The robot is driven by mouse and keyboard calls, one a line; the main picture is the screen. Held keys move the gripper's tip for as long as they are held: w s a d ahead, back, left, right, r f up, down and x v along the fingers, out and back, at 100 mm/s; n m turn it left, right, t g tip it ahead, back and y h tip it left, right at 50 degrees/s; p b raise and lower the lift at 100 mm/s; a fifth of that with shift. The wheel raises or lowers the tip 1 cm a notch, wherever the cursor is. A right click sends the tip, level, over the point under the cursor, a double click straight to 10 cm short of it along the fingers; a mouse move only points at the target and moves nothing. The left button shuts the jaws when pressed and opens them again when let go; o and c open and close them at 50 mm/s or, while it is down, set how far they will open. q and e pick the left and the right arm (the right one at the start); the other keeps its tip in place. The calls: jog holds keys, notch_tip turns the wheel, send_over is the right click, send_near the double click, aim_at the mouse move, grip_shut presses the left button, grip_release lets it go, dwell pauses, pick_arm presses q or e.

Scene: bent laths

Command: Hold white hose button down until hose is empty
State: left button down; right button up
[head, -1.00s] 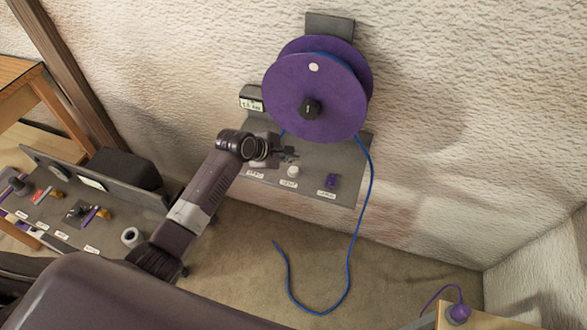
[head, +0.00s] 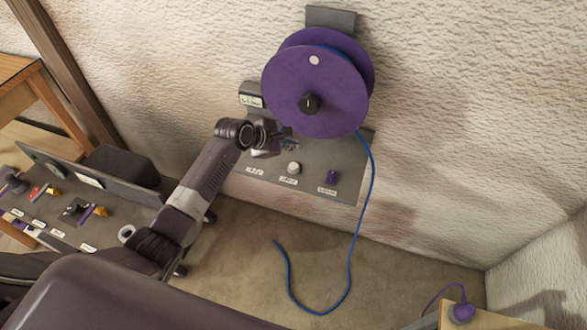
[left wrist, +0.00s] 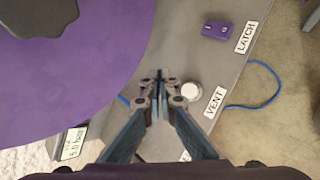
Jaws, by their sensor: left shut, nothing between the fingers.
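The white round button (head: 293,168) sits on the grey shelf panel below the purple reel (head: 316,95). In the left wrist view the white button (left wrist: 190,91) stands beside a label reading VENT. The blue hose (head: 371,190) hangs from the reel and curls on the floor. My left gripper (head: 289,146) is shut and empty, just behind the button in the head view. In the left wrist view its closed fingertips (left wrist: 160,76) are left of the button, apart from it in the picture; their height above the panel is unclear. My right gripper is not in view.
A purple switch (head: 333,177), labelled LATCH in the wrist view, is right of the button. A small display (head: 251,101) stands left of the reel, its text hard to read. Another control panel (head: 60,215) is at the left. The floor below the shelf is mostly clear.

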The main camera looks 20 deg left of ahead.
pick_arm(q)
jog(key=b, duration=0.6)
send_over(296, 164)
jog(key=s, duration=0.2)
jog(key=f, duration=0.5)
jog(key=shift+w+a+f, duration=0.15)
jog(key=shift+w+a, duration=0.1)
jog(key=shift+a, duration=0.15)
jog(key=shift+f, duration=0.9)
jog(key=shift+f, duration=0.15)
jog(key=shift+f+p, duration=0.25)
jog(key=shift+p, duration=0.05)
jog(key=shift+s+f, duration=0.1)
jog(key=shift+f, duration=0.55)
dwell(1.4)
